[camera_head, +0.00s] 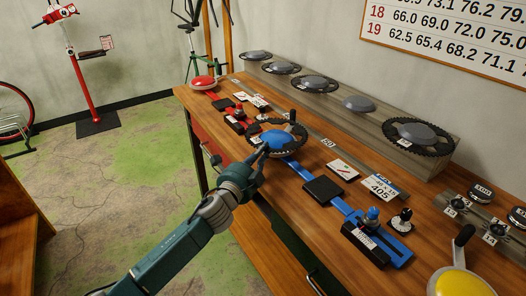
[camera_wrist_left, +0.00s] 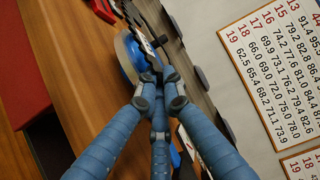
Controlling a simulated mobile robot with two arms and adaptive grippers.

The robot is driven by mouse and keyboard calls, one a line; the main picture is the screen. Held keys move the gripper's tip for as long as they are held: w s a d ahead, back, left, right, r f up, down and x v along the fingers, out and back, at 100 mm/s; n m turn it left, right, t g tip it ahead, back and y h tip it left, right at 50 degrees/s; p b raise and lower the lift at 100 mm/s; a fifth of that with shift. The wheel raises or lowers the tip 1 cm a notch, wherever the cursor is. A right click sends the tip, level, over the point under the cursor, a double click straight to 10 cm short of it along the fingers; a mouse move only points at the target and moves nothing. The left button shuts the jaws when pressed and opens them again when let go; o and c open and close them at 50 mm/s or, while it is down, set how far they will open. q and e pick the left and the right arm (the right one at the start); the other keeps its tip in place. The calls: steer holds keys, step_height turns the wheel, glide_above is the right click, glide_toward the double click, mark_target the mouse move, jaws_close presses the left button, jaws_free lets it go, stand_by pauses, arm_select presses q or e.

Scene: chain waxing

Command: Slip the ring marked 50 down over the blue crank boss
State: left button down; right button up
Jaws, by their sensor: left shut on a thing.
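My left gripper (camera_head: 264,149) reaches over the bench and is shut on the near edge of a dark toothed ring (camera_head: 300,131). The ring has a white tag, too small to read in the head view. The blue crank boss (camera_head: 284,141) shows through the ring's opening, so the ring appears around or just above it; I cannot tell how far down it sits. In the left wrist view the fingers (camera_wrist_left: 158,82) meet at the ring's edge (camera_wrist_left: 151,57), with the blue boss (camera_wrist_left: 130,58) beside them. My right gripper is not in view.
A wooden beam (camera_head: 330,107) at the back carries several ringed grey bosses and a bare one (camera_head: 358,104). A red boss (camera_head: 203,82) is at the far left of the bench. A black pad (camera_head: 323,189), a blue fixture (camera_head: 385,243) and a yellow boss (camera_head: 461,283) stand nearer.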

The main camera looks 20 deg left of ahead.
arm_select(q)
steer(key=shift+f, duration=0.1)
stand_by(0.3)
steer(key=shift+f, duration=0.45)
stand_by(1.2)
steer(key=c, duration=1.8)
jaws_free()
steer(key=shift+s+f, duration=0.1)
steer(key=shift+s, duration=0.1)
steer(key=s, duration=0.4)
steer(key=s+a, duration=0.1)
steer(key=s, duration=0.6)
steer(key=shift+s+a, duration=0.2)
steer(key=shift+s, duration=0.1)
